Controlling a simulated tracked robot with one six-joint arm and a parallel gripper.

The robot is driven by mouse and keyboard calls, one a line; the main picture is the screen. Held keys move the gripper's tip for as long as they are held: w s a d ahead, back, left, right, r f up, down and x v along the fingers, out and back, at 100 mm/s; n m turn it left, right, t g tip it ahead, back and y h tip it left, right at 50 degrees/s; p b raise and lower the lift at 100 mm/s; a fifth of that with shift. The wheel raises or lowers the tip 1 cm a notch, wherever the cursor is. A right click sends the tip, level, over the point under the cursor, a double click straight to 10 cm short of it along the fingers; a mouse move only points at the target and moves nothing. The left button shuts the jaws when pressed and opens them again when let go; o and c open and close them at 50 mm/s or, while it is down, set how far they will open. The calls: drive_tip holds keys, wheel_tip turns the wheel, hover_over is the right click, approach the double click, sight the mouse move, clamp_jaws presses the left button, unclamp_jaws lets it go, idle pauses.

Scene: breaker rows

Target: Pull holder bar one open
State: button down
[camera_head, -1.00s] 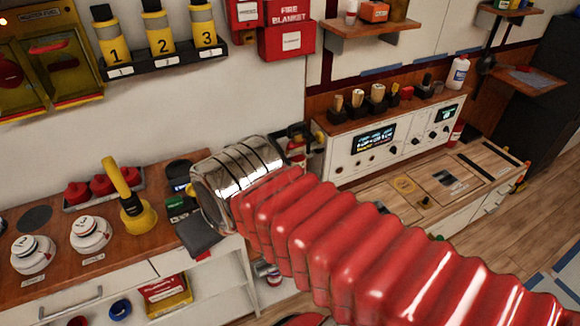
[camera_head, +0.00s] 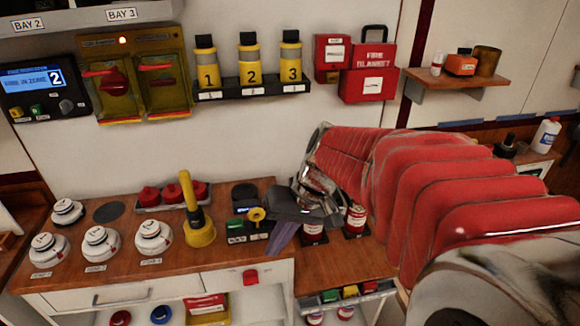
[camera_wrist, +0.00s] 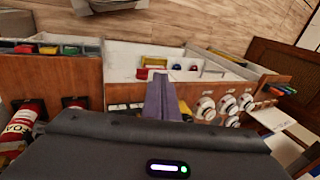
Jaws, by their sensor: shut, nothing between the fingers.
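Yellow cylinders numbered 1 (camera_head: 208,72), 2 (camera_head: 249,64) and 3 (camera_head: 291,62) stand upright side by side in a black wall rack (camera_head: 250,88). Each has a black top and a grey band. I cannot tell which part is holder bar one. My gripper (camera_head: 276,246) is below and to the right of cylinder 1, over the right part of the wooden counter, apart from the rack. Its purple-grey fingers (camera_wrist: 160,98) are together and empty in the wrist view, where the rack does not show.
The wooden counter (camera_head: 130,262) carries white numbered dials (camera_head: 100,243), a yellow plunger-like handle (camera_head: 199,232) and red knobs. Red fire-blanket boxes (camera_head: 368,75) hang right of the rack. A yellow-and-red cabinet (camera_head: 135,80) hangs left. Small extinguishers (camera_head: 355,220) stand by my arm.

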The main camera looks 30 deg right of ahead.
drive_tip(key=w+d+f+m+t+y, duration=0.3)
drive_tip(key=w+d+f, duration=0.15)
drive_tip(key=d, duration=0.45)
drive_tip(key=w+d+f+m+t+y, duration=0.2)
drive_tip(key=w+d+f+y, duration=0.15)
drive_tip(key=w+d, duration=0.45)
drive_tip(key=s+d+f+m+t+h, duration=0.1)
drive_tip(key=s+d+f+t, duration=0.1)
drive_tip(key=d, duration=0.5)
drive_tip(key=s+d+f+m+t+h, duration=0.1)
drive_tip(key=d+f+t, duration=0.3)
drive_tip(key=d, duration=0.4)
drive_tip(key=s+d+f+m+t+h, duration=0.1)
drive_tip(key=s+d+f+m+t, duration=0.2)
drive_tip(key=d, duration=0.4)
drive_tip(key=shift+s+d+f, duration=0.25)
drive_tip(key=shift+s+f, duration=0.25)
drive_tip(key=shift+f, duration=0.25)
drive_tip(key=x, duration=1)
drive_tip(key=shift+s+m+t+h, duration=0.2)
drive_tip(key=shift+m+t+h, duration=0.1)
drive_tip(key=shift+h, duration=0.15)
